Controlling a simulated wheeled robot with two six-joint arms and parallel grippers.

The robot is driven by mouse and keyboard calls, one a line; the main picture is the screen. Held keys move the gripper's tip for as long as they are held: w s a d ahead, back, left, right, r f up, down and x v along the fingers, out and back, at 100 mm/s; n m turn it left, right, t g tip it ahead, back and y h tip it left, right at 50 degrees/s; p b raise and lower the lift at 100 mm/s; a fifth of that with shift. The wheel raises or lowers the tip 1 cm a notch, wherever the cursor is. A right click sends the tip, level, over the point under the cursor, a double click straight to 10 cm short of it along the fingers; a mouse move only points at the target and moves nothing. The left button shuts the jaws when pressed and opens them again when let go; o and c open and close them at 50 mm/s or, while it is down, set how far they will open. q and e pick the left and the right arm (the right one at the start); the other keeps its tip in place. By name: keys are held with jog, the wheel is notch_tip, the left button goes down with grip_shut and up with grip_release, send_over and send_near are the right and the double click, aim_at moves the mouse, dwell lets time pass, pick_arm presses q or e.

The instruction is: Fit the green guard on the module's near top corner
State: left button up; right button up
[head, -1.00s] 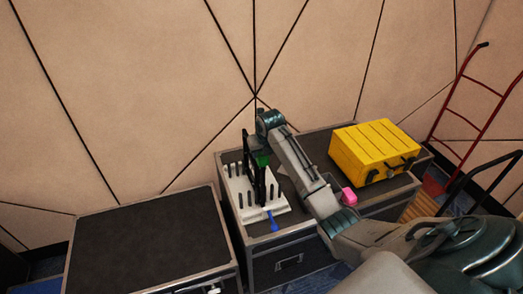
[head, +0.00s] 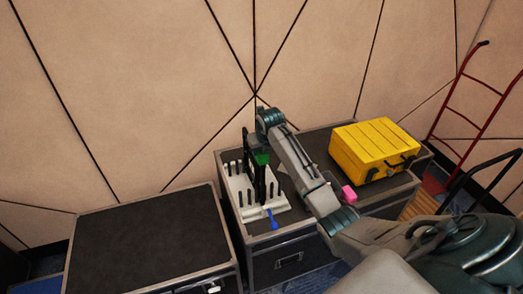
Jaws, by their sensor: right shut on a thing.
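The green guard (head: 262,158) is a small green piece at my right gripper (head: 260,168), above a white stand with several upright black pegs (head: 281,204). My right gripper is shut on the guard and points down. The guard's lower side and its exact contact with the jaws are too small to tell. I cannot tell whether the guard touches anything below. I cannot pick out a module or its near top corner with certainty. My left gripper is not in view.
The stand is on a dark-topped case (head: 300,220). A blue piece (head: 271,219) is at its front edge. A pink block (head: 349,193) and a yellow case (head: 374,148) are to the right. The left case top (head: 150,240) is bare. A red hand truck (head: 463,110) stands far right.

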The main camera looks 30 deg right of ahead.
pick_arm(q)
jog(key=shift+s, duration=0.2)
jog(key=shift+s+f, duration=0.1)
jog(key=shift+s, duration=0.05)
pick_arm(e)
jog(key=shift+f, duration=0.15)
pick_arm(q)
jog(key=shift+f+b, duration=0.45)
jog(key=shift+b, duration=0.1)
pick_arm(e)
jog(key=shift+f, duration=1.6)
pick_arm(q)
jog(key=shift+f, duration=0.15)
pick_arm(e)
jog(key=shift+f, duration=0.5)
jog(key=o, duration=1.5)
